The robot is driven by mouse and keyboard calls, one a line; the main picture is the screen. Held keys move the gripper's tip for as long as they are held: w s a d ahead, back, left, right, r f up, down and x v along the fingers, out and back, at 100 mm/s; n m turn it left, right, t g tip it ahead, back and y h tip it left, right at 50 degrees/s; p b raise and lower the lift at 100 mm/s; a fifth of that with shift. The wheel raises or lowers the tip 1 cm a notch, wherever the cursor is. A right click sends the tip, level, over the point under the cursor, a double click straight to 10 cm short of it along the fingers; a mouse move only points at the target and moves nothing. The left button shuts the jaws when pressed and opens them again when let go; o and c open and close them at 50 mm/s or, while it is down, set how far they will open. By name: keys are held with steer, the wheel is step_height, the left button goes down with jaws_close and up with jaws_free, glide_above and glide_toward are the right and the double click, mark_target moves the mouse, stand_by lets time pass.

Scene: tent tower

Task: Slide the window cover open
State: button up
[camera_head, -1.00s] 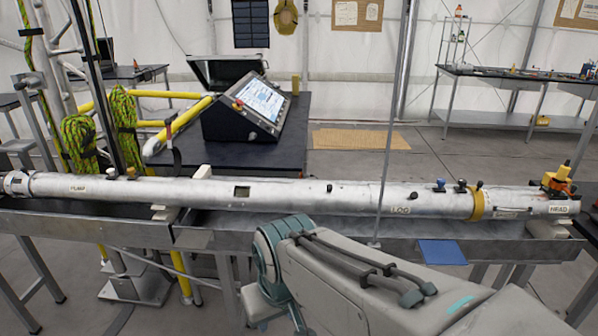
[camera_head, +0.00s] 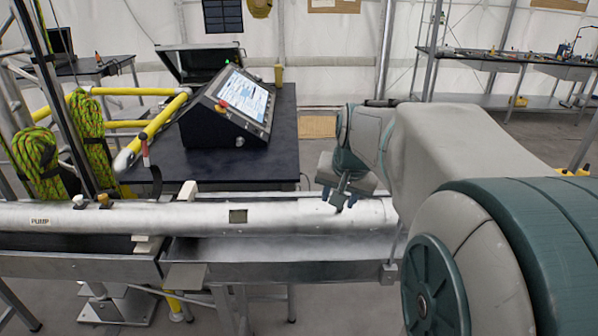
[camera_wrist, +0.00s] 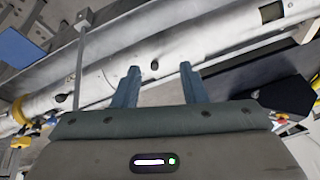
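The long silvery metal tube (camera_head: 120,217) lies across the bench. A small square window (camera_head: 238,216) shows dark olive in its wall, and it also shows in the wrist view (camera_wrist: 271,12). I cannot tell the cover's edges from the tube.
A tilted control console (camera_head: 240,105) stands on a black table (camera_head: 190,165) behind the tube. Yellow pipes (camera_head: 150,130) and coiled green ropes (camera_head: 38,155) are at the left. A blue sheet (camera_wrist: 18,48) lies beside the tube in the wrist view. A thin vertical rod (camera_wrist: 79,65) stands nearby.

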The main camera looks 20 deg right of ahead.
steer(key=w+d+r+m, duration=0.1)
steer(key=w+d+r, duration=0.1)
steer(key=w+d, duration=0.15)
steer(key=p, duration=0.2)
glide_toward(322, 210)
steer(key=shift+m+t, duration=0.3)
steer(key=d+f, duration=0.4)
steer(key=f, duration=0.1)
steer(key=shift+w+d+f, duration=0.15)
steer(key=shift+d+f, duration=0.05)
steer(key=shift+f, duration=0.05)
jaws_close()
